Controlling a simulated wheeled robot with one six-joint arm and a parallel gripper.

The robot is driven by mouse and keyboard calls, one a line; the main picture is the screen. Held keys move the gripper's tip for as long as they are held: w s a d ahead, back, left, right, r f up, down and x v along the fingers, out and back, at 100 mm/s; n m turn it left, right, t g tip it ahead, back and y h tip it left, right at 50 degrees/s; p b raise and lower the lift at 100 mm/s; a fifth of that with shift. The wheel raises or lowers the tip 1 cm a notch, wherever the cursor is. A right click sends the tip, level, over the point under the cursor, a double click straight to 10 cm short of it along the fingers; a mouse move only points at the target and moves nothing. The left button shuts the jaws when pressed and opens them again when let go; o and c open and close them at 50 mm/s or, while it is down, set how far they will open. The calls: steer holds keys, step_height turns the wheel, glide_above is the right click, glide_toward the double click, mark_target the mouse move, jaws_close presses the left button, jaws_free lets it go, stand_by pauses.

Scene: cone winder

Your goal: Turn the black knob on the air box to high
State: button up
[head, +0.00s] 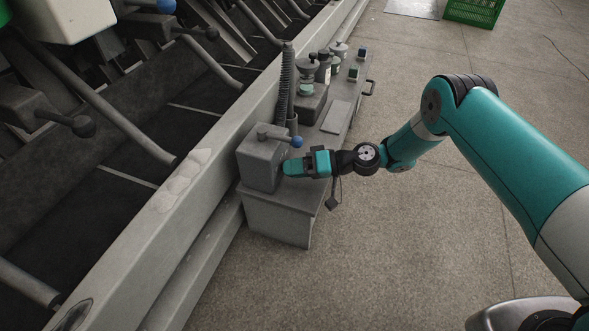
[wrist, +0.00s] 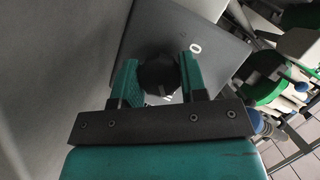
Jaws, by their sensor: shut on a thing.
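The black knob (wrist: 158,72) is on that face, between the two teal fingers of my gripper (wrist: 157,82). The fingers are shut on the knob's two sides. In the head view my gripper (head: 288,168) reaches the box from the right and hides the knob.
A grey bench (head: 335,117) behind the box carries several small jars and parts. A ribbed black hose (head: 285,80) rises just behind the box. The long machine rail (head: 175,190) runs along the left. The floor (head: 400,240) to the right is open. A green crate (head: 473,12) stands far off.

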steer(key=shift+w+r, duration=0.1)
steer(key=shift+r, duration=0.05)
steer(key=o, duration=0.8)
steer(key=shift+o, duration=0.6)
steer(key=p+v, duration=0.6)
steer(key=v, duration=1.1)
steer(key=shift+d, duration=0.2)
